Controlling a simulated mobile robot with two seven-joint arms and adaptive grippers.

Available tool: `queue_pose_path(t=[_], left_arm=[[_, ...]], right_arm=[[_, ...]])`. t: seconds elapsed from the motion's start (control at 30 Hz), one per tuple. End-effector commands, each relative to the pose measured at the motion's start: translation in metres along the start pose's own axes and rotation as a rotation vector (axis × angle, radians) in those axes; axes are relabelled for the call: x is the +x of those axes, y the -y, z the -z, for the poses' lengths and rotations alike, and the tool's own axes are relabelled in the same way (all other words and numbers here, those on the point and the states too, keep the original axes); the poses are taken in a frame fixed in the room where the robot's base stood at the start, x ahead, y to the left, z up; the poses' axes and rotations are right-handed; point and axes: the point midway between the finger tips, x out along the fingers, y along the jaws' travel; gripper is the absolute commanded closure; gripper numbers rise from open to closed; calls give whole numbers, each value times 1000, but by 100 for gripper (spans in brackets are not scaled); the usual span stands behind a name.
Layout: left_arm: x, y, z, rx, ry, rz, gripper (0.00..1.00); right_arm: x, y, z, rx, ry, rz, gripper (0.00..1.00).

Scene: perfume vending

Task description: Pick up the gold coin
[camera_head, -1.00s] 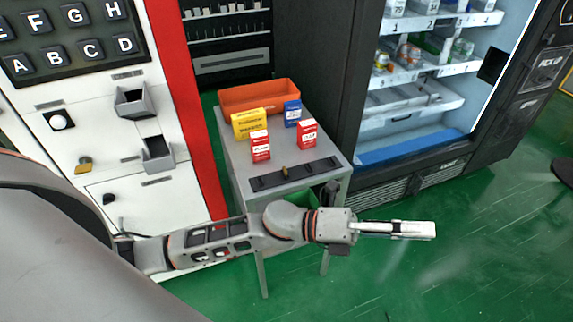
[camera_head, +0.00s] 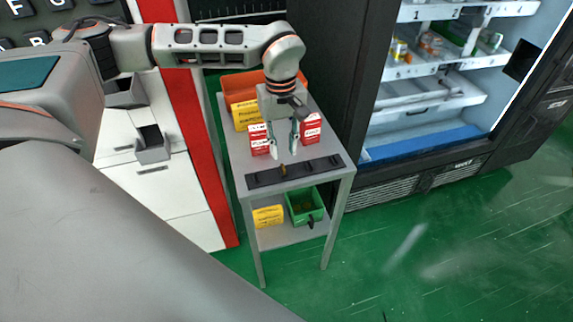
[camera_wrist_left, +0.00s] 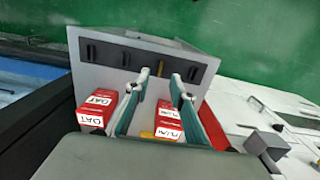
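The gold coin (camera_head: 283,170) shows as a small gold piece standing upright in a black strip-shaped holder (camera_head: 318,166) at the front of the grey table top. In the left wrist view the coin (camera_wrist_left: 159,68) stands beyond the fingertips, roughly in line with the gap between them. My left gripper (camera_head: 282,148) points down over the table, just behind the holder. In the left wrist view its two fingers (camera_wrist_left: 155,88) are apart with nothing held between them. My right gripper is not in view.
A lower shelf holds a green bin (camera_head: 305,207) and a yellow box (camera_head: 268,216). Vending machines flank the table. Green floor in front is clear.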

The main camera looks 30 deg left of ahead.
Motion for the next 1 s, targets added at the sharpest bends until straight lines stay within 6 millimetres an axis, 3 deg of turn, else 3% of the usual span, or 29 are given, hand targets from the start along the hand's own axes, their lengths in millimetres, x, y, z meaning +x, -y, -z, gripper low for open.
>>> queue_pose_path(t=[0.17, 0.7, 1.0], left_arm=[[2, 7, 14, 5, -38, 19, 76], [66, 3, 11, 4, -36, 16, 76], [72, 3, 12, 4, -37, 14, 76]], right_arm=[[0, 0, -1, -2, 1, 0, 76], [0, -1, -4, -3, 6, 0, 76], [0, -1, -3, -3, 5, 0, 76]])
